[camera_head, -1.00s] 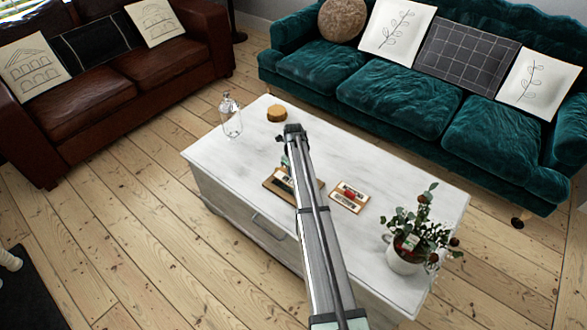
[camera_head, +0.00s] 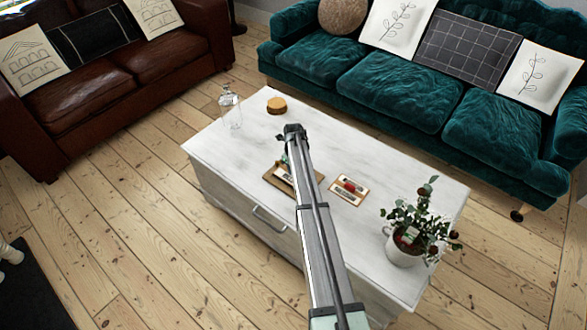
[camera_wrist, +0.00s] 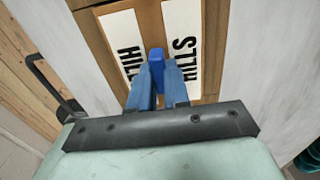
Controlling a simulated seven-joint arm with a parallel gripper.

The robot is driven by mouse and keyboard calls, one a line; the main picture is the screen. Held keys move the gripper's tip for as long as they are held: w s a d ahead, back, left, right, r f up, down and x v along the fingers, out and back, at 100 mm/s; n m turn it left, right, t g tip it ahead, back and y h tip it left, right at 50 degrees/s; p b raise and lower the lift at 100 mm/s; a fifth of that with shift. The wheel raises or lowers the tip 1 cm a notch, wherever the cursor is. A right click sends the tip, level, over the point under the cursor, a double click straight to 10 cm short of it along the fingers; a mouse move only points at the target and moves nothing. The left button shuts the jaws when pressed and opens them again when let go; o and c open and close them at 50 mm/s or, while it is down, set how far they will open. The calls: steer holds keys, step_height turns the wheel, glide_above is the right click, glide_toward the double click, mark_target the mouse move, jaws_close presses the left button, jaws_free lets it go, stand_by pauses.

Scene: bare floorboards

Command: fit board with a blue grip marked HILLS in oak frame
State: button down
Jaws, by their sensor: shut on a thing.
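My gripper (camera_wrist: 157,88) is shut on the blue grip (camera_wrist: 157,60) of a board, seen from above in the wrist view. The board has two white labels (camera_wrist: 184,35) reading HILLS, one on each side of the grip, with a wood-coloured strip between. Brown wood borders the labels; I cannot tell how much is the oak frame or whether the board is seated. In the head view the oak frame (camera_head: 270,177) lies on the white table, partly hidden behind my arm.
On the white table (camera_head: 240,160) a wooden board with a red grip (camera_head: 349,186) lies right of my arm. A potted plant (camera_head: 405,250) stands at the right end, a glass bottle (camera_head: 230,108) and a round yellow-brown object (camera_head: 277,105) at the far left. Sofas stand beyond.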

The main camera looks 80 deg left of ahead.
steer(key=shift+f, duration=0.85)
stand_by(1.0)
steer(key=c, duration=1)
jaws_free()
steer(key=shift+r, duration=0.15)
steer(key=shift+r, duration=3.4)
